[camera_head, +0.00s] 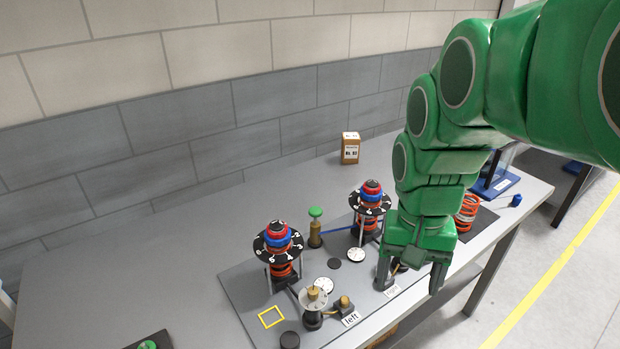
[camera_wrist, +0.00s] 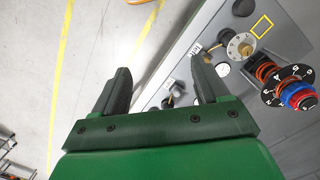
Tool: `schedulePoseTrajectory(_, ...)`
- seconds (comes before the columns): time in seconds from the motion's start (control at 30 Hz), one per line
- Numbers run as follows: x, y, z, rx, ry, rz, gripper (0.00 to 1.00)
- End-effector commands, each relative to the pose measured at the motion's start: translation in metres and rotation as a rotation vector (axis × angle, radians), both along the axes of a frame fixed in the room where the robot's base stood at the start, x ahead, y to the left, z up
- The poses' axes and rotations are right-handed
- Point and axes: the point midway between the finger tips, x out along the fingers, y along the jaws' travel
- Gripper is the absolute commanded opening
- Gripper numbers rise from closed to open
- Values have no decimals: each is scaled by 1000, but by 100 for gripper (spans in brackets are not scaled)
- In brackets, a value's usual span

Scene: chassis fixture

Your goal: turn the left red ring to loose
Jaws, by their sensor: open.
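The left red ring (camera_head: 278,228) sits near the top of the left spring unit, above a blue ring (camera_head: 278,242) and a black numbered dial (camera_head: 262,247). In the wrist view its red-and-blue stack shows at the right edge, with the blue ring (camera_wrist: 294,92) plain and the dial (camera_wrist: 272,97) beside it. My gripper (camera_head: 410,281) is open and empty, pointing down at the right end of the fixture, well to the right of the left unit. Its two fingers frame the floor and fixture edge in the wrist view (camera_wrist: 162,86). The dial's setting is too small to read.
A matching right unit with a red ring (camera_head: 371,185) stands behind, left of my arm. A green-capped post (camera_head: 315,228) stands between the units. White gauges, brass knobs and a yellow square (camera_head: 271,317) lie on the fixture plate (camera_head: 240,308). A cardboard box (camera_head: 350,150) stands by the wall.

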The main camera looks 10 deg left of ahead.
Motion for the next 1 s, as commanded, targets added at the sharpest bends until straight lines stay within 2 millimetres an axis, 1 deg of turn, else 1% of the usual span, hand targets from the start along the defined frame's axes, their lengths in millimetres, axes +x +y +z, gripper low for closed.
schedulePoseTrajectory(0.03,13,11,3,0,-7,1,74)
schedulePoseTrajectory(0.2,48,49,12,-2,-26,-10,74)
schedulePoseTrajectory(0.27,59,63,14,-3,-31,-15,74)
schedulePoseTrajectory(0.37,77,90,18,-2,-42,-22,74)
schedulePoseTrajectory(0.47,93,117,20,0,-52,-30,74)
schedulePoseTrajectory(0.5,100,128,21,0,-57,-32,74)
schedulePoseTrajectory(0.57,108,146,22,2,-62,-36,74)
schedulePoseTrajectory(0.7,125,188,23,8,-77,-47,74)
schedulePoseTrajectory(0.8,133,216,23,14,-87,-55,74)
schedulePoseTrajectory(0.9,138,237,22,16,-91,-60,74)
schedulePoseTrajectory(1.0,140,251,22,19,-95,-65,74)
